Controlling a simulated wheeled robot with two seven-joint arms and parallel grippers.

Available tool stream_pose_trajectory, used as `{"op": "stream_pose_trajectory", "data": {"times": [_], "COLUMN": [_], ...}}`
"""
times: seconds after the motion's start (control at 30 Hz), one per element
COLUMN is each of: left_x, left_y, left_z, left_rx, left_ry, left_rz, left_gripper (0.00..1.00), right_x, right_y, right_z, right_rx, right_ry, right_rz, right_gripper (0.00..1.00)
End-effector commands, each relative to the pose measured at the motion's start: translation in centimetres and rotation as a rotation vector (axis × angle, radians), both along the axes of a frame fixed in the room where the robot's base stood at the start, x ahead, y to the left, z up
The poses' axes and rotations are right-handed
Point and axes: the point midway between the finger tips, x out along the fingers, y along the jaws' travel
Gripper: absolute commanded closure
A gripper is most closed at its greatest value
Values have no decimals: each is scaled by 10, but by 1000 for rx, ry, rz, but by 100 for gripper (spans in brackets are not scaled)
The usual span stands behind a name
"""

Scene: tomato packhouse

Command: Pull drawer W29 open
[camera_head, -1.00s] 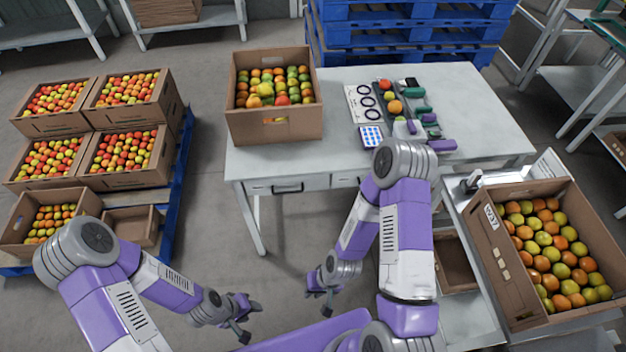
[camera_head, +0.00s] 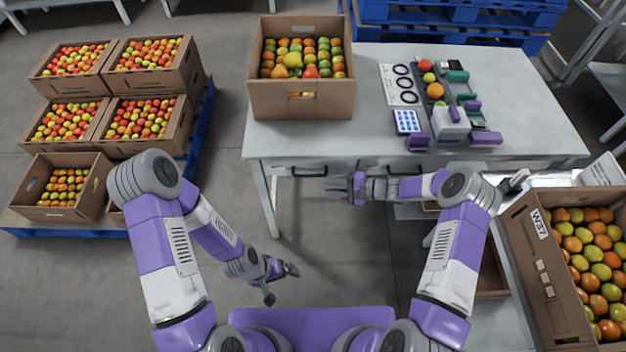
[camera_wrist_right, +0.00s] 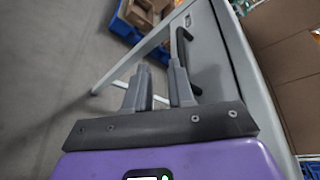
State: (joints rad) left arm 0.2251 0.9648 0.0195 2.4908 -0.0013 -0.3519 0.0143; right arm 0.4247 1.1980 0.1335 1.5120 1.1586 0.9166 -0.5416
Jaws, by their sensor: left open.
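The work table's front (camera_head: 420,163) has drawers with dark bar handles. The left drawer handle (camera_head: 310,171) shows just above my right gripper (camera_head: 333,184), which points left along the table front. In the right wrist view the handle (camera_wrist_right: 189,62) runs along the pale drawer front (camera_wrist_right: 212,65). My right gripper (camera_wrist_right: 158,78) has its two fingers apart with nothing seen between them. One finger overlaps the handle in the picture; contact cannot be told. The drawer looks closed. No W29 label is readable. My left gripper (camera_head: 281,285) is open and empty above the floor.
A crate marked W37 (camera_head: 541,225) stands at the right. Stacked crates fill a blue pallet (camera_head: 195,150) at left. Floor between is clear.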

Motion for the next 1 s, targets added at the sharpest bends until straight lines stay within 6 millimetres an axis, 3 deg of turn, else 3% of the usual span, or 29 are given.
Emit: {"op": "stream_pose_trajectory", "data": {"times": [0.1, 0.33, 0.7, 1.0], "left_x": [0, 0, 0, 0], "left_y": [0, 0, 0, 0], "left_z": [-4, -4, -18, -22], "left_rx": [0, 0, 0, 0], "left_ry": [0, -1, -1, -1], "left_rz": [0, -1, 0, 0], "left_gripper": [0, 0, 0, 0], "right_x": [18, 21, 37, 44], "right_y": [-6, -3, 47, 63], "right_z": [11, 14, 0, -3], "right_rx": [62, 74, 73, 71], "right_ry": [-47, -56, -54, -52], "right_rz": [-39, -42, -40, -44], "right_gripper": [77, 77, 77, 77]}}
